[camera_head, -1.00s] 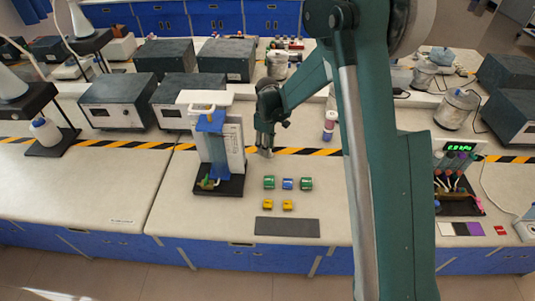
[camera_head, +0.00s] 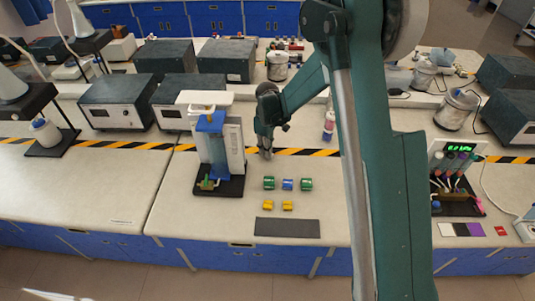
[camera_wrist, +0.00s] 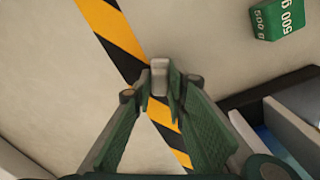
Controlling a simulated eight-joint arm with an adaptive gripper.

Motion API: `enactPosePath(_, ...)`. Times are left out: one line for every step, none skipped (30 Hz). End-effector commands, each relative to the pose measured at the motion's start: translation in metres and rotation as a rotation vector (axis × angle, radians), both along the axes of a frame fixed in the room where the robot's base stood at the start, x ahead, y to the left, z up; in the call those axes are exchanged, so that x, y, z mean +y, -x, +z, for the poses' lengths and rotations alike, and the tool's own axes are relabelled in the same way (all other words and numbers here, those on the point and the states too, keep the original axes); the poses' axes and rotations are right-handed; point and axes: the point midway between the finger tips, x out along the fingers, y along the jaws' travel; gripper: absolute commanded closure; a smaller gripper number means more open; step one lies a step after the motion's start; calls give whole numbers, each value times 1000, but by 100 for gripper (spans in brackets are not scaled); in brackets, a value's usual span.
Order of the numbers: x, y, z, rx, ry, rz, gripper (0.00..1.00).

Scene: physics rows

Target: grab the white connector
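A small whitish block, which looks like the white connector (camera_wrist: 159,76), stands between my fingertips in the wrist view. My gripper (camera_wrist: 160,88) has its two green fingers drawn in close on either side of it, with no clear gap. In the head view my gripper (camera_head: 265,153) points down over the bench by the striped tape, just right of the blue-and-white stand. The connector is too small there to make out clearly. The fingers hide its sides, and I cannot tell whether it touches the bench.
The stand with a black base (camera_head: 218,187) is close on the left. Green blocks (camera_head: 306,184), a blue block (camera_head: 287,184) and yellow blocks (camera_head: 287,205) lie nearer the front edge, above a dark mat (camera_head: 286,228). A green "500 g" block (camera_wrist: 277,18) shows in the wrist view.

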Motion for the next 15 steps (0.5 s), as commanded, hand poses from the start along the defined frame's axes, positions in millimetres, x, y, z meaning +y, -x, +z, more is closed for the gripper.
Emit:
enactPosePath(0,0,0,0,0,0,93)
enactPosePath(0,0,0,0,0,0,93)
enactPosePath(0,0,0,0,0,0,93)
enactPosePath(0,0,0,0,0,0,93)
enactPosePath(0,0,0,0,0,0,93)
enactPosePath(0,0,0,0,0,0,93)
enactPosePath(0,0,0,0,0,0,93)
enactPosePath(0,0,0,0,0,0,93)
enactPosePath(0,0,1,0,0,0,93)
enactPosePath(0,0,1,0,0,0,93)
enactPosePath(0,0,2,0,0,0,93)
enactPosePath(0,0,3,0,0,0,93)
enactPosePath(0,0,5,0,0,0,93)
enactPosePath(0,0,6,0,0,0,93)
enactPosePath(0,0,9,0,0,0,93)
